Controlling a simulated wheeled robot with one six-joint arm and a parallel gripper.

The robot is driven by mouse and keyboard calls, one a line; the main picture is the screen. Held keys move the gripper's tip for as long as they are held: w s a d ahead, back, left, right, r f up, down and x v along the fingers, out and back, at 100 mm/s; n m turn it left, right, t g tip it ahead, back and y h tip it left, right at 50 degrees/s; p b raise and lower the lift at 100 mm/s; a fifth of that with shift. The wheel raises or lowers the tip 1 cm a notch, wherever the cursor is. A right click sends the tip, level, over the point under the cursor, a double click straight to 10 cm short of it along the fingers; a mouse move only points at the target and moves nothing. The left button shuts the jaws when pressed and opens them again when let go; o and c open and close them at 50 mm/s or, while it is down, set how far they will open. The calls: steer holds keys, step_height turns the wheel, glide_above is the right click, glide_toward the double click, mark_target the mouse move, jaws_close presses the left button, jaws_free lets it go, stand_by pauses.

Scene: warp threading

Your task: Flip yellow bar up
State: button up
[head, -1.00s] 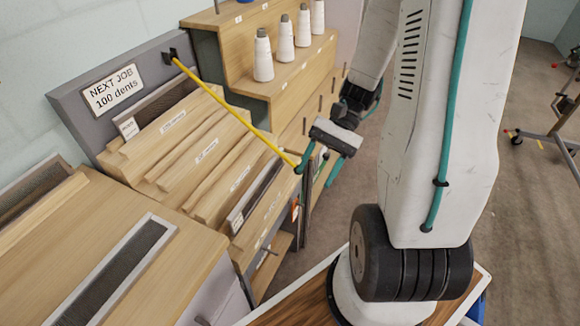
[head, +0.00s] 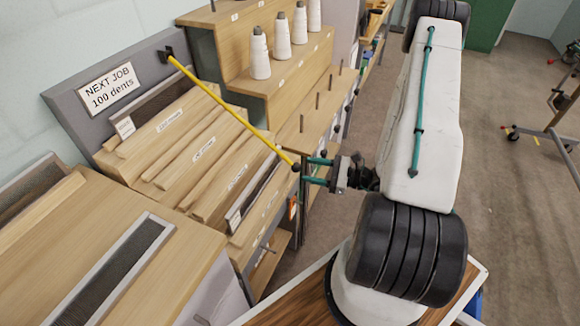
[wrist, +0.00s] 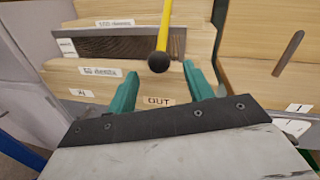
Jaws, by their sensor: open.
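The yellow bar (head: 225,107) runs from a dark bracket (head: 168,55) on the grey back panel, slanting down to the right across the front of the wooden reed rack. Its free end has a black ball knob (head: 296,168). My gripper (head: 308,170) is open, its teal fingers pointing left at the knob. In the wrist view the black knob (wrist: 159,62) and the yellow bar (wrist: 172,25) lie just beyond and between the two teal fingertips of my gripper (wrist: 160,85). The knob looks close to the fingertips; whether it touches them I cannot tell.
The wooden rack (head: 190,150) holds several slanted boards with labels. A "NEXT JOB 100 dents" sign (head: 111,89) is on the grey panel. Stepped shelves with white cones (head: 281,36) stand behind. A wooden bench (head: 110,240) is at front left. Open floor lies to the right.

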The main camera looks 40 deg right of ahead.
mark_target(298, 167)
steer(key=x, duration=0.7)
steer(key=shift+w+a, duration=0.1)
steer(key=shift+a, duration=0.15)
jaws_close()
steer(key=shift+d, duration=0.1)
